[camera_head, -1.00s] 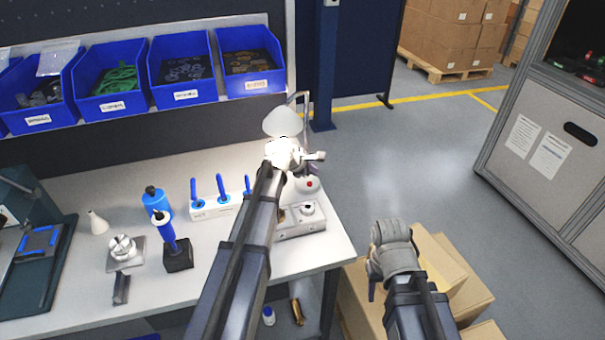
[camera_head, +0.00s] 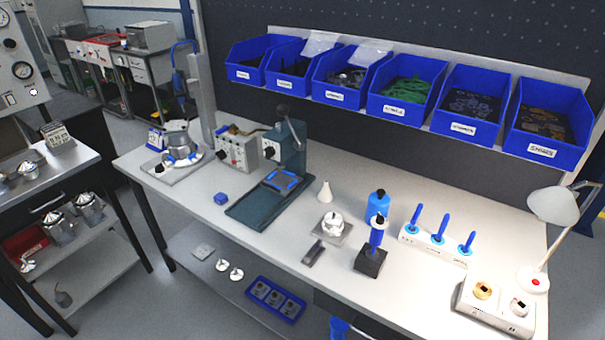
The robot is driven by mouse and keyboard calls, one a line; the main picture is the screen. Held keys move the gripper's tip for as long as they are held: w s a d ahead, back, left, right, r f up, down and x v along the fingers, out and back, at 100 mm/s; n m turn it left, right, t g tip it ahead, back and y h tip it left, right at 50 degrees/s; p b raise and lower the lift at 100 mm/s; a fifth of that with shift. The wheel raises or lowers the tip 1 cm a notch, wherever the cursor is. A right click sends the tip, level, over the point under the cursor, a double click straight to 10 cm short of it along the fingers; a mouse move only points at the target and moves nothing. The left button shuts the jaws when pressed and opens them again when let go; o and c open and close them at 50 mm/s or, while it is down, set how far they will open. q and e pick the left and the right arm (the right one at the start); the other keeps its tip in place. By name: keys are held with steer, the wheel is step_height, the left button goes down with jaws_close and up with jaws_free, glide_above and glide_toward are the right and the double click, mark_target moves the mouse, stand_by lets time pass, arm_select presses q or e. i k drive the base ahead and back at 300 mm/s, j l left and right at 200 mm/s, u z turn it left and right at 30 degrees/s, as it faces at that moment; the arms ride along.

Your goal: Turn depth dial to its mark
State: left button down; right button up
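A green bench press (camera_head: 292,150) stands at the middle back of the workbench, with a lever and a black ball knob at its top. A small dark round knob (camera_head: 270,151) shows at its left side. It may be the depth dial; its mark is too small to make out. A blue fixture (camera_head: 283,182) lies on the press base (camera_head: 248,208). Neither of my grippers shows in the head view now.
The workbench (camera_head: 215,225) carries a grey control box (camera_head: 237,148), a silver housing on a plate (camera_head: 180,150), a blue bottle (camera_head: 377,206), a blue-handled tool on a black block (camera_head: 371,262) and a lamp (camera_head: 554,206). Blue bins (camera_head: 405,98) hang behind. The bench's front left is mostly clear.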

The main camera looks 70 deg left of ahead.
mark_target(270, 151)
steer(key=k+j, duration=0.35)
steer(key=k, duration=0.15)
steer(key=u, duration=2.15)
steer(key=i+u, duration=0.2)
steer(key=u, duration=0.25)
steer(key=i+l+u, duration=0.15)
steer(key=u, duration=0.3)
steer(key=i+l, duration=0.05)
